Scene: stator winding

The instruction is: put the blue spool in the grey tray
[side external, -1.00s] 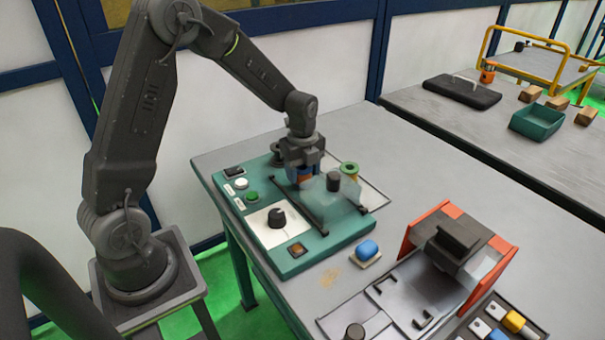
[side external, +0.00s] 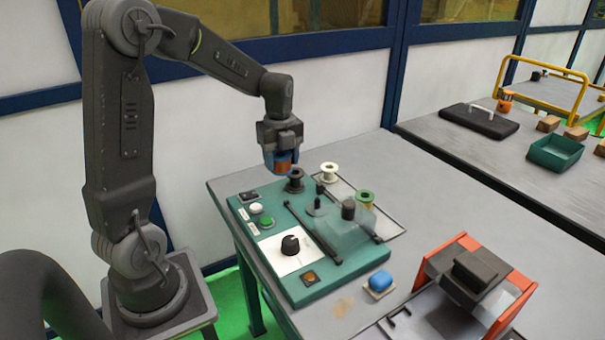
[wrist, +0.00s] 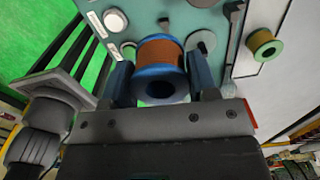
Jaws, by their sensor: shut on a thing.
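The blue spool (side external: 285,157), with blue flanges and an orange-copper winding, is between the fingers of my gripper (side external: 283,163). My gripper is shut on it and holds it in the air above the far left part of the teal machine. In the wrist view the spool (wrist: 160,52) sits between the two blue-grey fingers, one flange facing the camera. A flat, thin-rimmed grey tray (side external: 391,226) appears to lie along the right side of the teal machine, partly hidden by it and the clear guard.
The teal machine (side external: 305,285) carries a dark spool (side external: 295,180), black rails, a knob and a clear guard (side external: 340,228). A white spool (side external: 329,172) and a green-flanged spool (side external: 365,200) stand beside it. An orange-sided fixture (side external: 470,280) is at the front right.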

